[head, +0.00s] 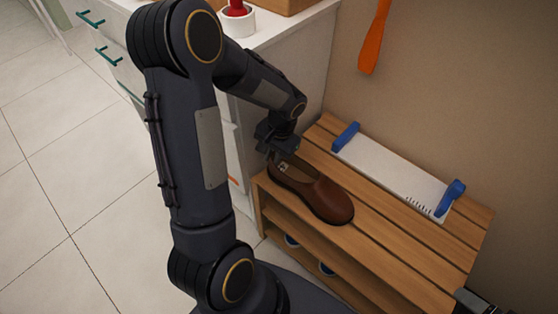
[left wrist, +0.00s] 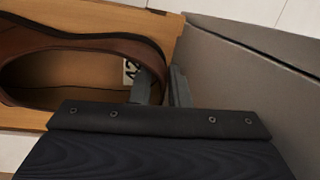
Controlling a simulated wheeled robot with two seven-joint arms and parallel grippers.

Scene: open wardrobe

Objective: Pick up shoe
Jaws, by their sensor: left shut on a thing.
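A brown shoe (head: 318,196) rests on the slatted top of a wooden rack (head: 375,245), with its toe toward the lower right. My left gripper (head: 277,154) is at the shoe's heel end. In the left wrist view the shoe (left wrist: 85,45) fills the upper left, with a small "42" label inside it. There my left gripper's fingers (left wrist: 160,88) are at the shoe's rim, shut on it, one finger inside the opening. Part of the heel is hidden by the gripper. My right gripper cannot be made out; only a dark piece shows at the lower right edge.
A white board with blue ends (head: 392,175) lies on the rack behind the shoe. A white cabinet (head: 275,35) with green handles stands close to the rack's left. An orange object (head: 374,40) hangs on the wall. Blue-and-white items (head: 326,269) are on the lower shelf.

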